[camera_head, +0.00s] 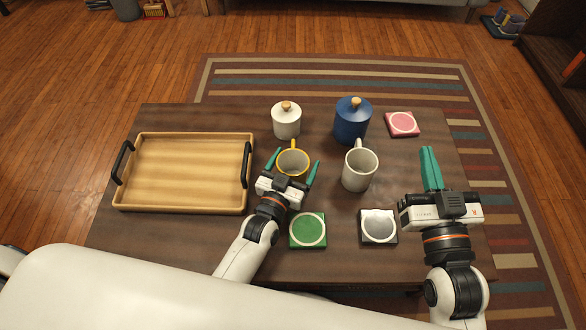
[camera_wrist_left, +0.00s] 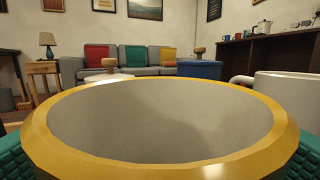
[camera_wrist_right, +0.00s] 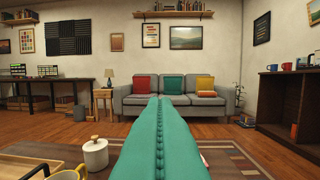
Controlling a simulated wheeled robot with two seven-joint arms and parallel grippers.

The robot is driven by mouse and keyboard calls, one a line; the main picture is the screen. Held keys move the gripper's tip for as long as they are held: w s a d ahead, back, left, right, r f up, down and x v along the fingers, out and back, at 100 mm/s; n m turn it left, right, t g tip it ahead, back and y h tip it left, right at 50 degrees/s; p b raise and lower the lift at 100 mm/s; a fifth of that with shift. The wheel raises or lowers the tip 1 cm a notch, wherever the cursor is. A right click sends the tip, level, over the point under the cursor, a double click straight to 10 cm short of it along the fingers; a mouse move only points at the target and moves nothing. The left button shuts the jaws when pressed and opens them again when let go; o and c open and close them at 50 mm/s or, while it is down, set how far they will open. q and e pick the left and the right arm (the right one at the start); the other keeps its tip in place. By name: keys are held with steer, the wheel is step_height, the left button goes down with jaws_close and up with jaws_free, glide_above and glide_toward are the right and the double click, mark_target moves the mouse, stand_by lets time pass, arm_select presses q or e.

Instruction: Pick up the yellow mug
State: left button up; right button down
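The yellow mug (camera_head: 292,163) stands upright on the table, grey inside, its handle pointing away to the back. My left gripper (camera_head: 295,158) is open, with one teal finger on each side of the mug. In the left wrist view the mug's yellow rim and grey inside (camera_wrist_left: 170,118) fill the lower picture, with the fingers at both lower corners. I cannot tell whether the fingers touch it. The mug's front is hidden by the gripper. My right gripper (camera_head: 430,152) is shut and empty over the table's right side; its fingers meet in the right wrist view (camera_wrist_right: 160,103).
A white mug (camera_head: 359,170) stands close at the right. Behind are a white lidded jar (camera_head: 286,122) and a blue lidded jar (camera_head: 352,122). A wooden tray (camera_head: 183,206) lies empty at left. Green (camera_head: 308,231), grey (camera_head: 378,227) and red (camera_head: 402,124) coasters lie flat.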

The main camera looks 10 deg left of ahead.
arm_select(q)
steer(key=c, duration=0.9)
steer(key=shift+r, duration=0.15)
